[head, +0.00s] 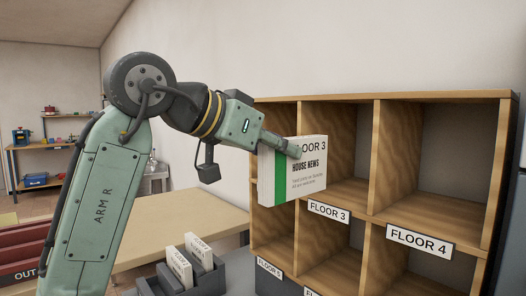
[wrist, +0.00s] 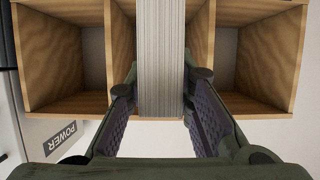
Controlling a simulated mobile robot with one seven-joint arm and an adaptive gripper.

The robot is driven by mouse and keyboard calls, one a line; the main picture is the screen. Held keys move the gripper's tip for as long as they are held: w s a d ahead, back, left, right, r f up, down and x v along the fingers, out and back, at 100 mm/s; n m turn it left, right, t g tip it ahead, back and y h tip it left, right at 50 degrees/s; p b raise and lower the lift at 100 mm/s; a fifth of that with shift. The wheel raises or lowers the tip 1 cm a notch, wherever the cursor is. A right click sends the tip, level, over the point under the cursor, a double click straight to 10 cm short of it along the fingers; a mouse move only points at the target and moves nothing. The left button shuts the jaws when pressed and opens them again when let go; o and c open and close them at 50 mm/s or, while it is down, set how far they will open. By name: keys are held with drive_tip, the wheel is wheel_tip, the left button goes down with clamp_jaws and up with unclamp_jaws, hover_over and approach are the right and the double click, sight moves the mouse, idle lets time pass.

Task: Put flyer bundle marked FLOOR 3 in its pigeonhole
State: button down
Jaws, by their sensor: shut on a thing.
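The FLOOR 3 flyer bundle (head: 308,181) is a thick white block with a green stripe and HOUSE NEWS print. My gripper (head: 293,149) is shut on it and holds it upright in front of the wooden pigeonhole rack (head: 377,140). The FLOOR 3 label (head: 328,211) is on the edge below the upper middle pigeonhole (head: 350,160). In the head view the bundle overlaps the upper left pigeonhole and the left part of the middle one. In the wrist view the bundle's page edges (wrist: 161,60) stand between the fingers (wrist: 163,108), with rack dividers on both sides.
The FLOOR 4 label (head: 419,241) is at the upper right pigeonhole, which looks empty. Two other bundles (head: 189,262) stand in a grey holder (head: 205,277) below. A red OUT tray (head: 24,250) is at the lower left. A box marked POWER (wrist: 50,130) shows in the wrist view.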

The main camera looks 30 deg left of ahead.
drive_tip(key=r+p+x, duration=0.1)
drive_tip(key=r+x, duration=0.1)
drive_tip(key=x, duration=0.7)
drive_tip(key=w+r+p+x, duration=0.1)
drive_tip(key=r+x, duration=0.1)
drive_tip(key=x, duration=0.7)
drive_tip(key=shift+w+d, duration=0.45)
drive_tip(key=shift+w, duration=0.15)
drive_tip(key=shift+f, duration=0.25)
drive_tip(key=shift+f, duration=0.35)
drive_tip(key=c, duration=1.3)
unclamp_jaws()
